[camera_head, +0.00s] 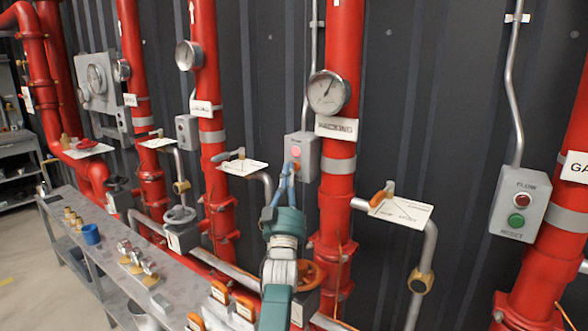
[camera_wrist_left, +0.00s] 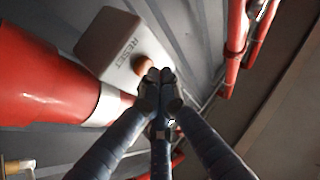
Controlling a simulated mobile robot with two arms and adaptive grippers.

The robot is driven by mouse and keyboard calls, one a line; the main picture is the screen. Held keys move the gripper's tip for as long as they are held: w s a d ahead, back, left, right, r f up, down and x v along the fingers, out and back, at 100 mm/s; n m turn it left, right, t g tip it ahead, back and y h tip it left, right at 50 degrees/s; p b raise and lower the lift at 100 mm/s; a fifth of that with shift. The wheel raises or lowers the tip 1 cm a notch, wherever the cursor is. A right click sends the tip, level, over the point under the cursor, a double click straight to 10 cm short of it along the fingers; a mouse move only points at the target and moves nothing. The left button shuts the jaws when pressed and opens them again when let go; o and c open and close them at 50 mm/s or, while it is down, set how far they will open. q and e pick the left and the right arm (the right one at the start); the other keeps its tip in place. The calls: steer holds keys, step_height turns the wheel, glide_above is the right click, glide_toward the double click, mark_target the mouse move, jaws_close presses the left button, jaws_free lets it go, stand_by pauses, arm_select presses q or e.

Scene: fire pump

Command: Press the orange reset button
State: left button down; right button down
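The grey control box (camera_head: 309,158) is mounted on the dark wall left of a red pipe, with a lit pink-red light on its upper face. The orange reset button (camera_head: 296,165) sits below that light, partly hidden by my fingers. In the left wrist view the box (camera_wrist_left: 108,40) reads RESET, and the orange button (camera_wrist_left: 142,62) shows just beyond my fingertips. My left gripper (camera_head: 291,171) is in front of the box, its fingertips together and empty. In the left wrist view the fingertips (camera_wrist_left: 158,75) overlap the button's edge; I cannot tell if they touch. My right gripper is not in view.
A pressure gauge (camera_head: 329,93) and a label plate (camera_head: 337,127) are on the red pipe to the right. A valve handle with a white card (camera_head: 402,212) sticks out at right. A grey bench (camera_head: 110,237) with brass fittings stands at lower left.

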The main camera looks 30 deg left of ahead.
arm_select(q)
steer(key=shift+w+b, duration=0.35)
steer(key=shift+w, duration=0.1)
stand_by(0.3)
steer(key=shift+s, duration=0.1)
steer(key=shift+s+p, duration=0.65)
steer(key=shift+s, duration=0.2)
steer(key=s+p, duration=0.1)
steer(key=s, duration=0.1)
steer(key=s+p, duration=0.2)
steer(key=s, duration=0.1)
steer(key=shift+a, duration=0.2)
steer(key=shift+f, duration=0.15)
stand_by(0.7)
